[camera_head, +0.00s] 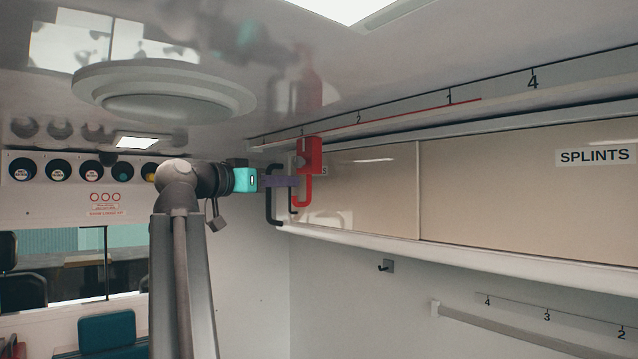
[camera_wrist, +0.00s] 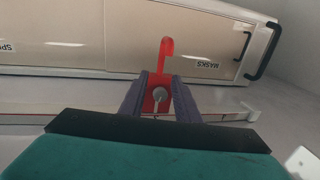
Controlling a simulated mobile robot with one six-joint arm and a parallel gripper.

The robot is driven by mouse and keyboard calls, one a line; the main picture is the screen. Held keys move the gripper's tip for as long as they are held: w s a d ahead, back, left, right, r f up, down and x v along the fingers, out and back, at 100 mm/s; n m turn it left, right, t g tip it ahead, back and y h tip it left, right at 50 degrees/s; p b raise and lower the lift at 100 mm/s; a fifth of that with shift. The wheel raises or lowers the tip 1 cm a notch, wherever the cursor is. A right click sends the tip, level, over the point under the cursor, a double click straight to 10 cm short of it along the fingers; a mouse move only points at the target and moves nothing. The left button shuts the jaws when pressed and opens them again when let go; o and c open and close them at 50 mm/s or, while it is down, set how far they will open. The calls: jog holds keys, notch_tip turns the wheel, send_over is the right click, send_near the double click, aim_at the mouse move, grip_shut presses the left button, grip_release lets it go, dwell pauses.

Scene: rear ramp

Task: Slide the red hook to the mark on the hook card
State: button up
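The red hook (camera_head: 314,156) hangs from the upper rail, its block on top and its curved end below. In the wrist view the red hook (camera_wrist: 166,50) shows between the two fingers, with a grey round part in front of its block. My gripper (camera_head: 291,181) has purple fingers that reach to the hook's left side, just below the block. In the wrist view my gripper (camera_wrist: 161,84) has one finger on each side of the block, very close to it. I cannot tell whether they press on it. I cannot make out a hook card.
The upper rail (camera_head: 400,115) carries numbers 2, 1 and 4 and a red line. Sliding cabinet doors (camera_head: 370,190) lie behind the hook; a black handle (camera_head: 271,205) is close by my fingers. A lower rail (camera_head: 560,309) has more numbers. The rail right of the hook looks clear.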

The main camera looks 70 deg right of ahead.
aim_at(303, 173)
jog(key=shift+d, duration=0.1)
jog(key=b+x, duration=0.3)
jog(key=x, duration=1)
jog(key=shift+d+b, duration=0.35)
jog(key=shift+b, duration=0.05)
jog(key=shift+s, duration=0.1)
grip_shut()
